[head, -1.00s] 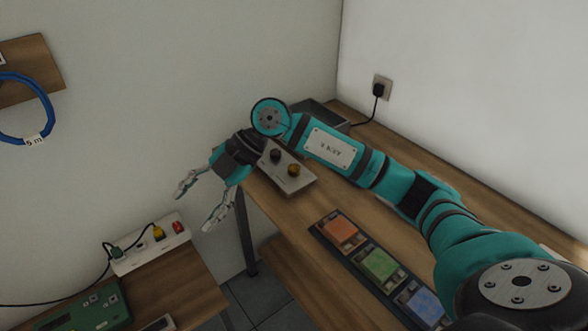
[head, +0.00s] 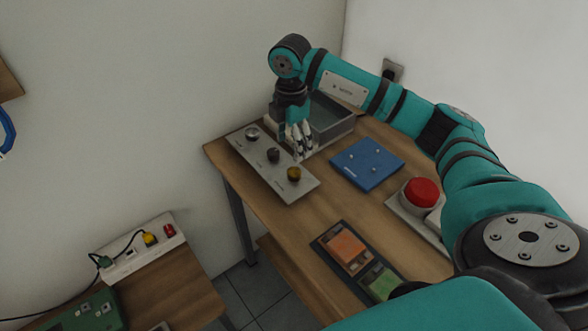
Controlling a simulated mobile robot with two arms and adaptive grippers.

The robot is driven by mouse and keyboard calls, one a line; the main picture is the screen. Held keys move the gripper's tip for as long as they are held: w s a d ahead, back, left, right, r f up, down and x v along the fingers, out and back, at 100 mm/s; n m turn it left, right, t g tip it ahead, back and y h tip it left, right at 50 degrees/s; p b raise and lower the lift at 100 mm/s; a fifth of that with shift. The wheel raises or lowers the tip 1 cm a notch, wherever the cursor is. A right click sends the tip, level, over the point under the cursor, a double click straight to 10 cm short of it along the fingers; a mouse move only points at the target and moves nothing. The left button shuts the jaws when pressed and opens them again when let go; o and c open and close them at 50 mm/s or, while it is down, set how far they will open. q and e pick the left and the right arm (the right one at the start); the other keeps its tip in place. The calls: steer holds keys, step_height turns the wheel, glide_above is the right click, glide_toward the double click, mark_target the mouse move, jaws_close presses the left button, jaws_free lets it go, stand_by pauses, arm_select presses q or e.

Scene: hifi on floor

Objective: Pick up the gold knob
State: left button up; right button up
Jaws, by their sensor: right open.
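The gold knob (head: 294,174) stands at the near right end of a grey panel on the wooden table, uncovered. A dark knob (head: 273,155) and a silver knob (head: 252,134) sit behind it in a row on the same panel (head: 265,172). My right gripper (head: 302,148) points downward just behind the gold knob, over the panel's far edge, apart from the knob. It is open and empty; the gap between its fingers is hard to see from here. My left gripper is not in view.
A grey open bin (head: 332,122) stands right behind my right gripper. A blue plate (head: 367,163) and a red button (head: 420,192) lie to the right. A rack with orange and green blocks (head: 347,250) is nearer. A white power strip (head: 140,252) sits on another table.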

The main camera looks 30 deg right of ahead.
mark_target(294, 171)
steer(key=f, duration=0.3)
steer(key=shift+w+d+f+p, duration=0.2)
steer(key=shift+d+f+p, duration=0.05)
steer(key=shift+f+p, duration=0.1)
steer(key=shift+f, duration=0.85)
steer(key=shift+s+d+f+p, duration=0.1)
steer(key=shift+s+f+p, duration=0.05)
steer(key=shift+f+p, duration=0.4)
steer(key=shift+s+d+f+p, duration=0.1)
steer(key=shift+f+p, duration=0.35)
steer(key=shift+f, duration=0.1)
step_height(294, 171, down, 2)
steer(key=shift+f, duration=0.4)
steer(key=shift+c, duration=0.6)
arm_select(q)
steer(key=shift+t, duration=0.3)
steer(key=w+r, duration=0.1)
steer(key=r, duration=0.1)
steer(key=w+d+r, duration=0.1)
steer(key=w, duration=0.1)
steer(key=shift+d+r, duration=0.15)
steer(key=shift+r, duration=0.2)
arm_select(e)
steer(key=shift+w, duration=0.1)
steer(key=c, duration=0.9)
